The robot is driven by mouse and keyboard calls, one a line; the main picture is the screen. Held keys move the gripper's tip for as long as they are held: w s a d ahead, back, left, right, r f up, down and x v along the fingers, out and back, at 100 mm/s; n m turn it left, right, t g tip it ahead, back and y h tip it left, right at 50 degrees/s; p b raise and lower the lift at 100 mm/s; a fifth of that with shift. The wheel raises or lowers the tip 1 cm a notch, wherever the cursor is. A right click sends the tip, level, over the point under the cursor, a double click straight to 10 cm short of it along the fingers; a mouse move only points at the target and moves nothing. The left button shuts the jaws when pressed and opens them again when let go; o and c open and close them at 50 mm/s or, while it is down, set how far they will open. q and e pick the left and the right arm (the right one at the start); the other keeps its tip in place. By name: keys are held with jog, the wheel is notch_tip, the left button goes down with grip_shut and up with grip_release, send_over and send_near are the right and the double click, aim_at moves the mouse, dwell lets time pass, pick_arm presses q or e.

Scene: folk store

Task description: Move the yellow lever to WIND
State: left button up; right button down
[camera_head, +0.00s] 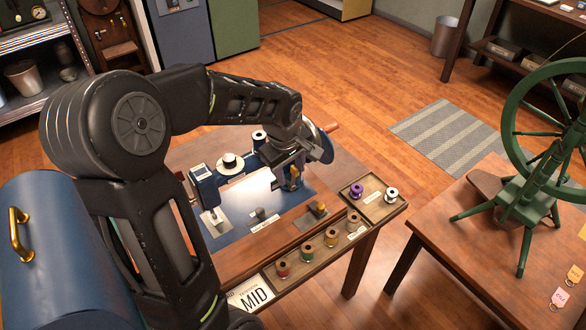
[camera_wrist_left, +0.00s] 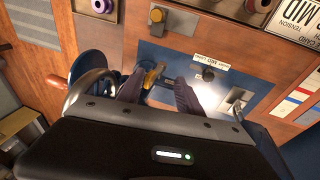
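The yellow lever (camera_head: 294,178) stands on the blue plate of the winding machine (camera_head: 236,205), towards its right end. It also shows in the left wrist view (camera_wrist_left: 153,73), upright from a slot in the plate. My left gripper (camera_wrist_left: 160,88) is open, with its two dark fingers apart and the lever between their tips in that picture. I cannot tell whether either finger touches it. In the head view my left gripper (camera_head: 287,163) hangs right over the lever and partly hides the machine there. No readable WIND mark shows. My right gripper is not in view.
Trays with coloured spools (camera_head: 331,238) line the table's front edge. A card reading MID (camera_head: 258,298) lies at the front left. A black knob (camera_head: 261,213) sits near the lever. A green spinning wheel (camera_head: 530,185) stands on another table at right. The floor between is clear.

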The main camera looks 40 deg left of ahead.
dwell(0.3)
pick_arm(q)
jog(key=shift+s+a+f, duration=0.15)
jog(key=shift+s, duration=0.35)
jog(key=shift+s+a+f+b, duration=0.15)
jog(key=shift+s+f+b, duration=0.05)
jog(key=shift+s+b, duration=0.35)
jog(key=shift+w, duration=0.15)
jog(key=shift+w+r, duration=0.15)
jog(key=shift+w, duration=0.1)
dwell(0.4)
